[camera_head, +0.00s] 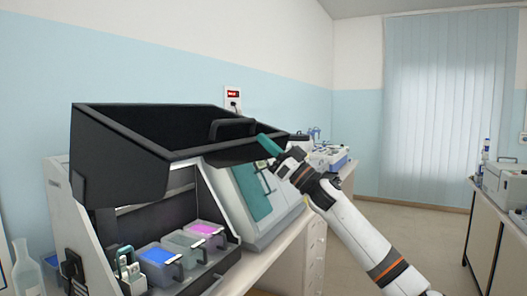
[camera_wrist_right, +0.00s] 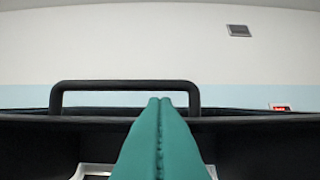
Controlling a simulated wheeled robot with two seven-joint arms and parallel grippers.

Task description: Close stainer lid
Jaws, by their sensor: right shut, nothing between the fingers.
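The stainer (camera_head: 57,190) stands on the bench at the left in the head view, with its black lid (camera_head: 120,160) raised open. The lid's black handle (camera_head: 232,126) is at the right end of the lid. It also shows as a black bar in the right wrist view (camera_wrist_right: 125,84). My right gripper (camera_head: 267,143) has green fingers, shut and empty, beside the handle and close to the lid's edge. In the wrist view its fingertips (camera_wrist_right: 160,101) overlap the handle's right part; I cannot tell whether they touch it. My left gripper is not in view.
Inside the stainer are trays with blue (camera_head: 158,257), grey and pink liquid. A second grey-and-teal machine (camera_head: 255,190) stands behind it, near my right arm. A clear bottle (camera_head: 25,270) is at the left. The floor to the right is clear.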

